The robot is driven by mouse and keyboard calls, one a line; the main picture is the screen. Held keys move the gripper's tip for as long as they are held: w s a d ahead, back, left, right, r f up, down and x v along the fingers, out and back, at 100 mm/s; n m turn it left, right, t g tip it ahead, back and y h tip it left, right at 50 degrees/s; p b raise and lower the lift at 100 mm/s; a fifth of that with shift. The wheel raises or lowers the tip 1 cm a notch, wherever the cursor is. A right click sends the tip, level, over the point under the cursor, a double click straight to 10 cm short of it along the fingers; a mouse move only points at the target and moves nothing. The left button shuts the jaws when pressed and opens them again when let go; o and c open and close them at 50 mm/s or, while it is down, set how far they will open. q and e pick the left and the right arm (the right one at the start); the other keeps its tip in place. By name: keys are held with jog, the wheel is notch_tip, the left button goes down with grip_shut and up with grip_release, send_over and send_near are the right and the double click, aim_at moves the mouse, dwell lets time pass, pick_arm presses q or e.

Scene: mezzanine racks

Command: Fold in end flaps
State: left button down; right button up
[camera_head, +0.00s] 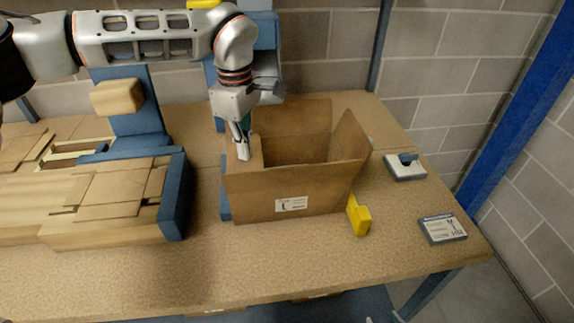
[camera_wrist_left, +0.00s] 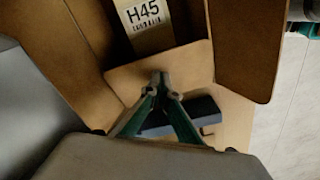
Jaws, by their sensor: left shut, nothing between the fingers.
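An open cardboard box (camera_head: 290,190) stands on the table with a white label on its near wall. Its right end flap (camera_head: 348,138) stands up, leaning outward. Its left end flap (camera_head: 256,152) is beside my left gripper (camera_head: 242,153), tilted toward the opening. In the left wrist view, my left gripper (camera_wrist_left: 160,78) is shut and empty, with its fingertips at the tan left flap (camera_wrist_left: 190,65). I cannot tell if they touch it. A panel marked H45 (camera_wrist_left: 147,20) shows beyond the flap. My right gripper is not seen.
A yellow block (camera_head: 359,216) stands by the box's right near corner. A grey-blue device (camera_head: 405,167) and a labelled blue case (camera_head: 442,229) lie to the right. Stacked flat cartons (camera_head: 105,195) fill the left, held by a blue guide (camera_head: 174,195).

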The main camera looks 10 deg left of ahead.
pick_arm(q)
jog(key=shift+f, duration=0.3)
jog(key=shift+r, duration=0.1)
notch_tip(320, 180, up, 5)
jog(key=p, duration=0.3)
jog(key=shift+f, duration=0.2)
notch_tip(320, 180, up, 5)
jog(key=shift+f, duration=0.2)
